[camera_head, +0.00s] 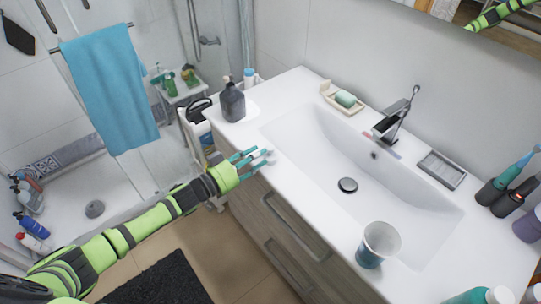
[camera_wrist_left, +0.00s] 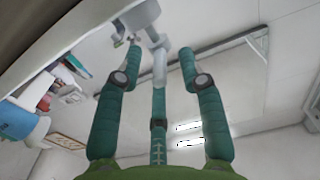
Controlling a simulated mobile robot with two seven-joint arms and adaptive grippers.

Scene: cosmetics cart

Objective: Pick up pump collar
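A small pale grey piece (camera_head: 268,155), which may be the pump collar, is at the tips of my left gripper (camera_head: 257,159), just over the counter's front edge. In the left wrist view a pale lilac-grey rounded part (camera_wrist_left: 141,15) is at the tips of the teal fingers of the left gripper (camera_wrist_left: 160,52). The fingers are apart from each other, with one finger between the outer two. I cannot tell whether they press on the piece. My right gripper is in neither view.
The white washbasin counter (camera_head: 290,95) carries a dark pump bottle (camera_head: 232,102), a soap dish (camera_head: 335,94), a tap (camera_head: 393,120) and a cup (camera_head: 378,245). Wooden drawers (camera_head: 285,235) are below. A small cart with bottles stands left of the counter. A mirror is at top right.

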